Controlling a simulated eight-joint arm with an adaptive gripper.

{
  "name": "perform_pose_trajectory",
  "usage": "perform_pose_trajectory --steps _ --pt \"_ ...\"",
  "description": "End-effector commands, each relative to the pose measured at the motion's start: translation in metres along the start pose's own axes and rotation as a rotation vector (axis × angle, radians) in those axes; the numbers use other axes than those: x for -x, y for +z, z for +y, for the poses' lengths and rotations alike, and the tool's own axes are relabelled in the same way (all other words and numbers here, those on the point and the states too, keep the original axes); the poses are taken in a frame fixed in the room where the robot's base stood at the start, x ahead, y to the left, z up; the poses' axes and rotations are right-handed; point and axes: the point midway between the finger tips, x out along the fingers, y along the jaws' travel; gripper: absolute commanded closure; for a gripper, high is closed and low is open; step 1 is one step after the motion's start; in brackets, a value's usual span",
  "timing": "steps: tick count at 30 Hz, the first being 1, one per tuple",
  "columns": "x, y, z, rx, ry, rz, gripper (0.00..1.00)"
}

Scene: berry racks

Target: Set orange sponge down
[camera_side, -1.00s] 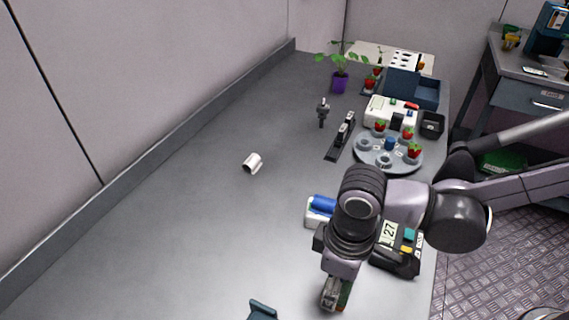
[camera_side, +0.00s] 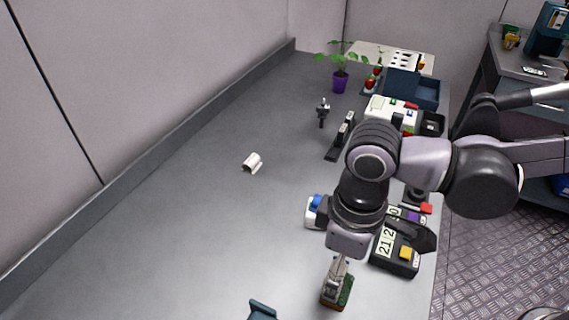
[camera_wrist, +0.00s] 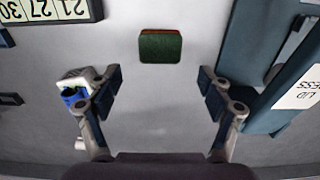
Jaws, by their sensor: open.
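The sponge (camera_wrist: 160,47) lies flat on the grey table in the wrist view, with a dark green top and a thin orange-brown edge. It also shows in the side view (camera_side: 346,291), low in the picture and partly behind a finger. My gripper (camera_wrist: 161,80) is open, its two fingers spread wide with nothing between them. The sponge appears beyond the fingertips, roughly centred between them and apart from both. In the side view my gripper (camera_side: 338,275) points down over the sponge.
A dark box with number cards (camera_side: 396,252) stands right of my gripper. A white holder with a blue roll (camera_side: 315,211) is behind it. A blue bin with a white label (camera_wrist: 282,105) is close on the wrist view's right. The table's left side is mostly clear.

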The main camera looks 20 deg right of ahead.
Motion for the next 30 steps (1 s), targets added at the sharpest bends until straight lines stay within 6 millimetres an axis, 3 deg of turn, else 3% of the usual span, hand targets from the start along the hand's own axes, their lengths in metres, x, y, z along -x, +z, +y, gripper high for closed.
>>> perform_pose_trajectory --steps 9,17,20,23,30 --pt "0.046 0.000 0.000 0.000 0.000 0.000 0.20" --pt "0.062 0.002 0.005 -0.011 0.000 0.007 0.20" --pt "0.063 0.008 0.026 -0.061 -0.001 0.042 0.20" --pt "0.063 0.022 0.064 -0.154 0.003 0.112 0.20" --pt "0.053 0.083 0.163 -0.440 0.065 0.337 0.20"
